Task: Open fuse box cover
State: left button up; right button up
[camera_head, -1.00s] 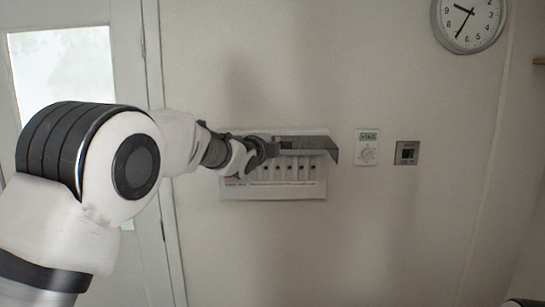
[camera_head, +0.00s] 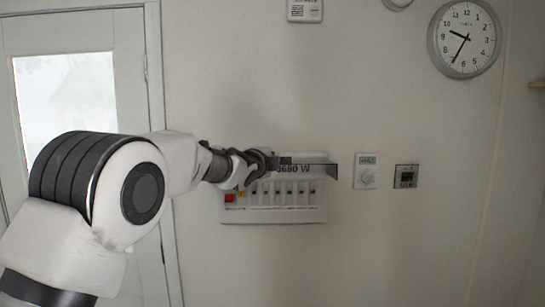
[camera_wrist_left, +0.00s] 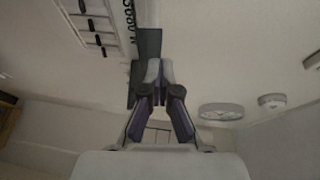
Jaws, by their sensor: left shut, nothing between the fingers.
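The white fuse box (camera_head: 290,214) is on the wall, with a row of breakers and a red switch in its lower half. Its grey cover (camera_head: 318,171) is swung up and stands out from the box, seen nearly edge-on above the breakers. My left gripper (camera_head: 270,162) is shut and empty at the cover's left part, and my arm hides the box's upper left. In the left wrist view, the shut fingers (camera_wrist_left: 153,72) are against or very close to the dark cover (camera_wrist_left: 148,44); contact is unclear. The fuse box (camera_wrist_left: 98,22) shows there at upper left.
A white thermostat (camera_head: 366,171) and a grey panel (camera_head: 406,176) are on the wall right of the box. A clock (camera_head: 464,38) hangs at upper right. A door (camera_head: 75,100) is at left. The wall below the box is clear.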

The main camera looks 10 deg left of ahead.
pick_arm(q)
jog(key=o, duration=0.4)
jog(key=shift+w+a+f, duration=0.1)
jog(key=shift+f, duration=0.45)
jog(key=shift+w+f, duration=0.1)
jog(key=shift+w, duration=0.55)
pick_arm(e)
jog(key=shift+w+f, duration=0.1)
jog(key=shift+w, duration=0.3)
pick_arm(q)
jog(key=shift+s, duration=0.1)
